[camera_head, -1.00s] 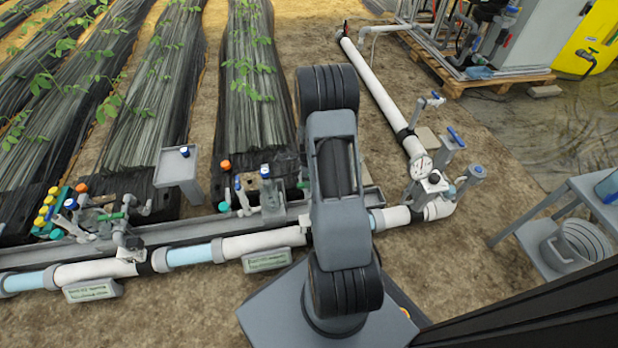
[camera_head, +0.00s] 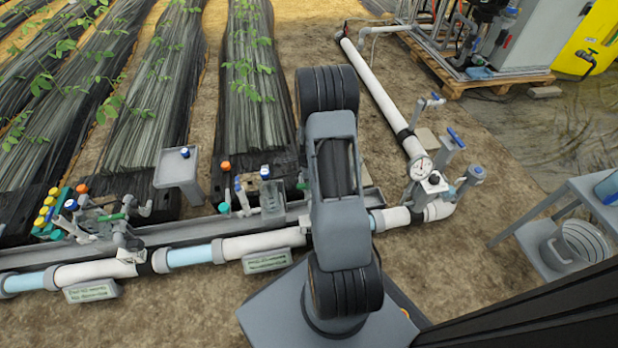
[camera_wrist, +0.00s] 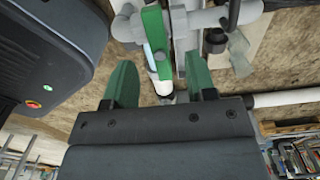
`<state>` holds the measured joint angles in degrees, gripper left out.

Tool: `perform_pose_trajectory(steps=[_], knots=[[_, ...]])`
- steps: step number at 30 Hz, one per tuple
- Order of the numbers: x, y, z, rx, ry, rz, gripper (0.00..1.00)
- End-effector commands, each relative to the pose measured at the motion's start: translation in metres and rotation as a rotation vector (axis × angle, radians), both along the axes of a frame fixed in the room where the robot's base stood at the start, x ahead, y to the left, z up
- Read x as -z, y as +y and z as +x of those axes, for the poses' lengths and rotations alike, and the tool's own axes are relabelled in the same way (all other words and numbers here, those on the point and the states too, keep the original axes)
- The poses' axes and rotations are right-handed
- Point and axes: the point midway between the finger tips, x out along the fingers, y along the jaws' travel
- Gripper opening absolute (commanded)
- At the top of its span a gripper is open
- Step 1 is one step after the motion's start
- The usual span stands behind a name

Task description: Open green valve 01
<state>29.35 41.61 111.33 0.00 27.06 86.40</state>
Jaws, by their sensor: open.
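A green valve handle (camera_wrist: 157,42) shows at the top middle of the wrist view, long side pointing up and down the picture, beside grey pipe fittings. My gripper (camera_wrist: 161,78) has green fingers spread apart with nothing held between them. The handle's lower end is near the gap between the fingertips; I cannot tell the depth between them. In the head view my arm hides my gripper. A green handle (camera_head: 113,216) sits on the left pipe assembly there, and a small green part (camera_head: 303,185) shows just left of my arm. I cannot read which is 01.
A long white and pale blue pipe (camera_head: 100,272) runs across the front, with label plates (camera_head: 267,262) before it. A grey stand (camera_head: 178,172) and blue-handled valves stand behind it. A pressure gauge (camera_head: 420,166) is right of my arm. A grey shelf (camera_head: 575,225) stands at far right.

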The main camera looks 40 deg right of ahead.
Motion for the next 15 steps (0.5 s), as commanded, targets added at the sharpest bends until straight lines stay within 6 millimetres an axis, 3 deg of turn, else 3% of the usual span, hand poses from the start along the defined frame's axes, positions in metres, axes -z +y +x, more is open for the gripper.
perform_pose_trajectory(steps=[15], knots=[[0.036, 0.000, 0.000, 0.000, 0.002, 0.001, 0.51]])
